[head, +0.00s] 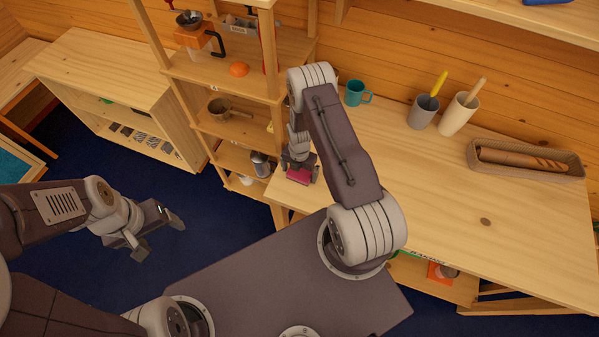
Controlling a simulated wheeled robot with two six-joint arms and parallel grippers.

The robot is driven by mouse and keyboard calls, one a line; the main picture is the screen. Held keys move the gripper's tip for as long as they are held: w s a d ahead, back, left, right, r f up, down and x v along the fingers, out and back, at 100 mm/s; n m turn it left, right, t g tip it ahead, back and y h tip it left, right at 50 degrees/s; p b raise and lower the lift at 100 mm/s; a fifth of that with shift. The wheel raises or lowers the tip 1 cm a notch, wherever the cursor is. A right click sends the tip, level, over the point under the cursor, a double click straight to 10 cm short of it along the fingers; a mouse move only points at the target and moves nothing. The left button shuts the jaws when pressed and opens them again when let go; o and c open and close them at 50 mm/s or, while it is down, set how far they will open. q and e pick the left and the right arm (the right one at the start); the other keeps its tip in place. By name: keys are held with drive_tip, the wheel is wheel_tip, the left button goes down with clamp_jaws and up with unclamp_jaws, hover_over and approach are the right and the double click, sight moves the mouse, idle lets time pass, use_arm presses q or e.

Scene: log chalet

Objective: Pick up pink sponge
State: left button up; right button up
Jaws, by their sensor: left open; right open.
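The pink sponge (299,177) lies on the wooden counter near its left end. My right gripper (300,172) points down over the sponge, open, with a finger at each side of it. The gripper body hides the sponge's far part, and I cannot tell whether the fingers touch it. My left gripper (159,237) is open and empty, held over the blue floor to the left of my base, well away from the sponge.
On the counter (440,190) stand a teal mug (356,93), a grey cup (423,113), a cream cup (457,115) and a bread basket (525,163). A wooden shelf (225,75) with kitchen items rises left of the sponge. The counter's middle is clear.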

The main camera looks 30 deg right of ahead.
use_arm(q)
drive_tip(key=shift+s, duration=0.1)
use_arm(e)
drive_tip(key=shift+s+r, duration=0.1)
drive_tip(key=shift+s, duration=0.05)
drive_tip(key=c, duration=1.3)
drive_tip(key=shift+o, duration=0.2)
